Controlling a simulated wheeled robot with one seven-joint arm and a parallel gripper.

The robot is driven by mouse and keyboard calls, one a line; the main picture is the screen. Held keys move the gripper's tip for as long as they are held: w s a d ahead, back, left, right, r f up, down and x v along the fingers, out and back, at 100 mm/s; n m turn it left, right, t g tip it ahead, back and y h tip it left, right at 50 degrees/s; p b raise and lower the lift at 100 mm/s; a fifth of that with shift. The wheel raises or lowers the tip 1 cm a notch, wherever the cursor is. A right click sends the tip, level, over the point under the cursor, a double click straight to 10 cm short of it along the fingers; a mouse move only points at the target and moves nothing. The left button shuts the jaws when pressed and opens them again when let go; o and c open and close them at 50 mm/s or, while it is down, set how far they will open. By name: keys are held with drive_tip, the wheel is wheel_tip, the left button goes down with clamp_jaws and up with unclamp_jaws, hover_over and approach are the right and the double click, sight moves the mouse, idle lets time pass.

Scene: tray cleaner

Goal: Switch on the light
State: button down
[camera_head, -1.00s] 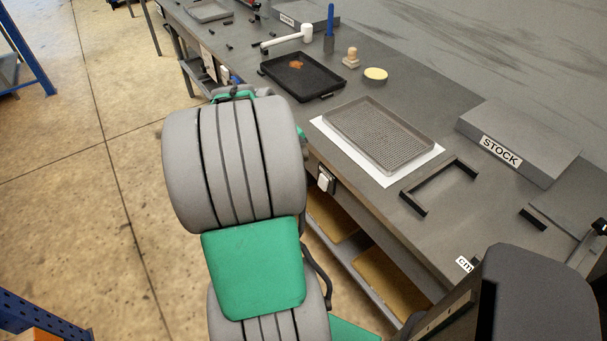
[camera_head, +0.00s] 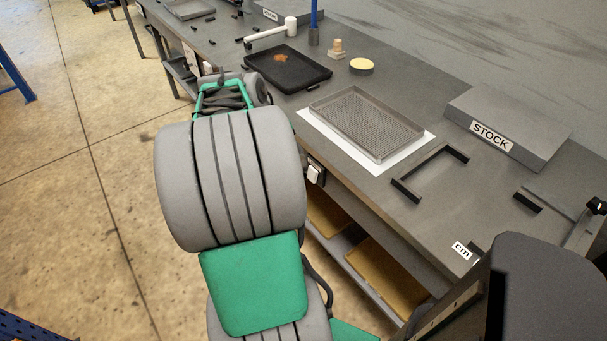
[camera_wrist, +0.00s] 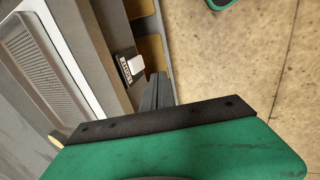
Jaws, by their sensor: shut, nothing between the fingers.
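A white light switch in a dark frame (camera_head: 314,174) is mounted on the front side of the workbench, below the tray. It also shows in the wrist view (camera_wrist: 133,65), just beyond my fingertips. My gripper (camera_wrist: 160,78) is shut and empty, with its dark fingers pointing toward the bench front. In the wrist view the fingertips lie slightly right of and below the switch, and a gap seems to remain between them. In the head view my arm hides the fingers. I cannot tell whether the switch is on or off.
Shelves lie beneath the bench.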

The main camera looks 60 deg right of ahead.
sight(312, 175)
drive_tip(key=s+d+f, duration=0.3)
drive_tip(key=d+f, duration=0.3)
drive_tip(key=f, duration=0.4)
drive_tip(key=shift+s+d+b, duration=0.15)
drive_tip(key=shift+d+b, duration=0.05)
drive_tip(key=shift+b, duration=0.1)
drive_tip(key=shift+f, duration=0.1)
